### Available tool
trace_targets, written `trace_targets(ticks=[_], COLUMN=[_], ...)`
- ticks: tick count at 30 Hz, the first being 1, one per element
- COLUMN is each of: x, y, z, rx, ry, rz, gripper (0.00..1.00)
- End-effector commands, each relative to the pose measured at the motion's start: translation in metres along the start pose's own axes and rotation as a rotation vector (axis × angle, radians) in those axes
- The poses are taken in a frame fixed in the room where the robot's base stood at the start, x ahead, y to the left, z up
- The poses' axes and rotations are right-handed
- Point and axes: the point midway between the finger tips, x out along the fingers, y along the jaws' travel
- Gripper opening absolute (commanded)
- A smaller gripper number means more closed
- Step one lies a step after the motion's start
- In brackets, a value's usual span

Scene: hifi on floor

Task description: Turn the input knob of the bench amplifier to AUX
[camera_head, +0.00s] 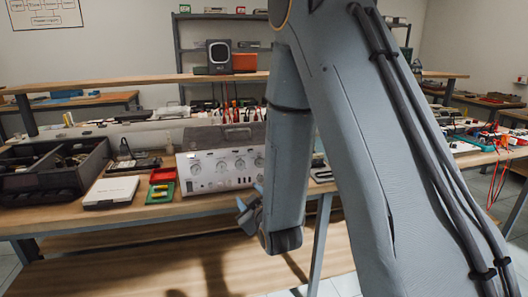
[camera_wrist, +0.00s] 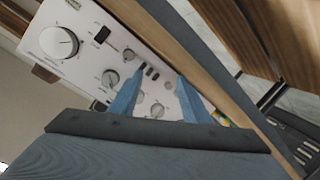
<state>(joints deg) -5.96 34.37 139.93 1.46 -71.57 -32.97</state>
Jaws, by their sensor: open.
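The bench amplifier (camera_head: 215,172) is a pale box with a dark top on the bench, its front panel carrying several round knobs. In the wrist view its panel (camera_wrist: 88,50) runs diagonally, with a large knob (camera_wrist: 60,42) at upper left, a dark switch (camera_wrist: 102,35) and several smaller knobs, such as a grey one (camera_wrist: 111,78). Labels are too small to read, so I cannot tell the input knob or its setting. My gripper (camera_head: 249,199) is open in front of the panel's lower right. Its blue fingers (camera_wrist: 160,75) stand apart over the panel and hide part of it.
A dark crate (camera_head: 52,170), a white box (camera_head: 111,191) and red and green items (camera_head: 161,184) stand left of the amplifier. The bench's front edge (camera_head: 130,219) runs below it. Cables and probes hang behind it. My arm covers the view to its right.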

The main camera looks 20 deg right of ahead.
Motion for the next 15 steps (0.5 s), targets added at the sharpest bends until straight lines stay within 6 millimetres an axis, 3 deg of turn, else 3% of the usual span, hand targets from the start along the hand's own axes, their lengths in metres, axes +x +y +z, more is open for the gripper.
trace_targets(ticks=[1,6,15], x=[-0.009,-0.025,-0.031], y=[0.019,0.057,0.077], z=[-0.006,-0.014,-0.018], rx=[-0.014,-0.064,-0.095], ry=[0.017,0.091,0.135], rz=[0.034,0.133,0.196], gripper=[0.43,0.43,0.43])
